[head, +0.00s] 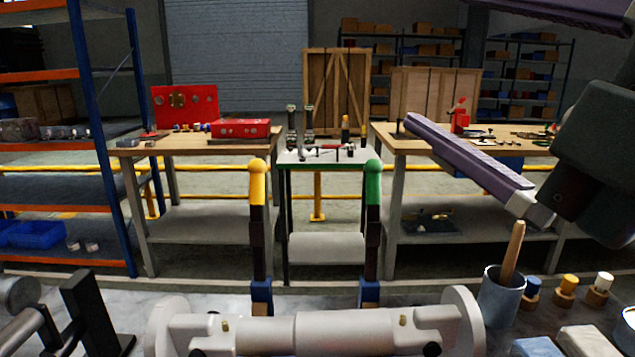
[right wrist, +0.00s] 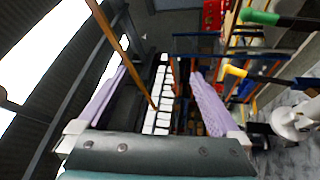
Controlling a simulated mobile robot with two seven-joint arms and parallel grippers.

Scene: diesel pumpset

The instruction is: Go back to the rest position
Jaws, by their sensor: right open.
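My right gripper (head: 440,58) is raised at the upper right of the head view, its purple fingers wide apart. The right wrist view also shows my right gripper (right wrist: 158,72) open, with nothing clasped. A thin wooden-coloured rod (right wrist: 125,57) crosses that view; I cannot tell its depth relative to the fingers. In the head view a wooden handle (head: 513,250) stands in a blue-grey cup (head: 497,300) below my right gripper. My left gripper is not in view.
On the near bench, a yellow-topped lever (head: 257,190) and a green-topped lever (head: 373,190) stand upright behind a pale cylindrical housing (head: 325,333). Small capped pieces (head: 566,288) stand at right. A black bracket (head: 88,312) is at left. Tables and shelves lie beyond.

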